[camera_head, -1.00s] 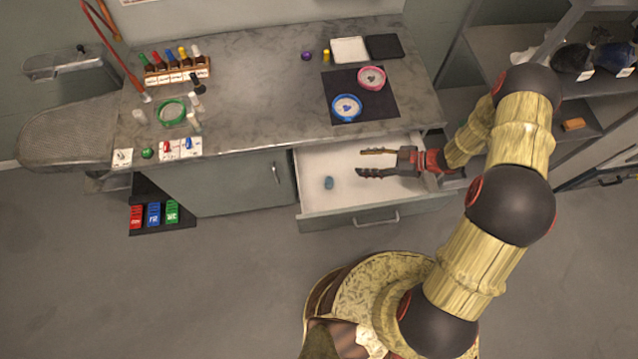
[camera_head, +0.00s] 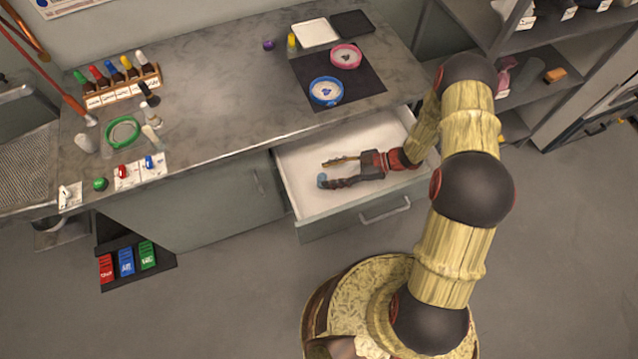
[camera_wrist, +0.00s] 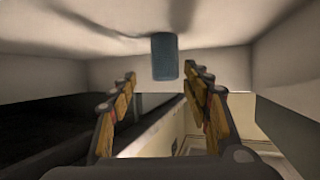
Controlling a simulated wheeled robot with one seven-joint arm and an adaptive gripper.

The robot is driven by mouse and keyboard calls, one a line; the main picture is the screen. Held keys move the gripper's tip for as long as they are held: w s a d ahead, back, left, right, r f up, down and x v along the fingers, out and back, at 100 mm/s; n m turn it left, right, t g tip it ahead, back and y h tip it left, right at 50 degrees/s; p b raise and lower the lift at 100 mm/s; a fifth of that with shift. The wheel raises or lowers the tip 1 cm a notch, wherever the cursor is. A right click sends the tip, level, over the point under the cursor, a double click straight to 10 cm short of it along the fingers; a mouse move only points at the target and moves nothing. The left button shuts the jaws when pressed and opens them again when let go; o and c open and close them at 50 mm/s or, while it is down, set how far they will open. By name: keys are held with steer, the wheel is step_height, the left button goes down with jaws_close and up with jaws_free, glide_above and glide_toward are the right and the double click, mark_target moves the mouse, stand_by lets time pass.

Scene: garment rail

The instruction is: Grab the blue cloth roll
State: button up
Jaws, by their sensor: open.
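The blue cloth roll (camera_head: 323,180) lies inside the open drawer (camera_head: 315,222), near its left part. In the head view it is mostly hidden by a fingertip of my gripper (camera_head: 324,173). In the wrist view the roll (camera_wrist: 165,56) shows as a blue-grey cylinder just past the fingertips and between their lines. My gripper (camera_wrist: 160,80) is open, with one finger on each side and nothing held. The fingers are low in the drawer. I cannot tell whether the near finger touches the roll.
The drawer walls surround my gripper closely, and the worktop (camera_head: 220,110) edge lies above and behind it. The rest of the drawer floor looks empty. Dishes on a dark mat (camera_head: 362,90) stand on the worktop. Shelves (camera_head: 530,90) stand at the right.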

mark_target(311, 185)
steer(key=x, duration=0.2)
steer(key=b+x, duration=0.1)
steer(key=x, duration=0.2)
steer(key=b+x, duration=0.1)
steer(key=x, duration=0.1)
steer(key=shift+s+a, duration=0.3)
steer(key=shift+a, duration=0.05)
steer(key=c, duration=1)
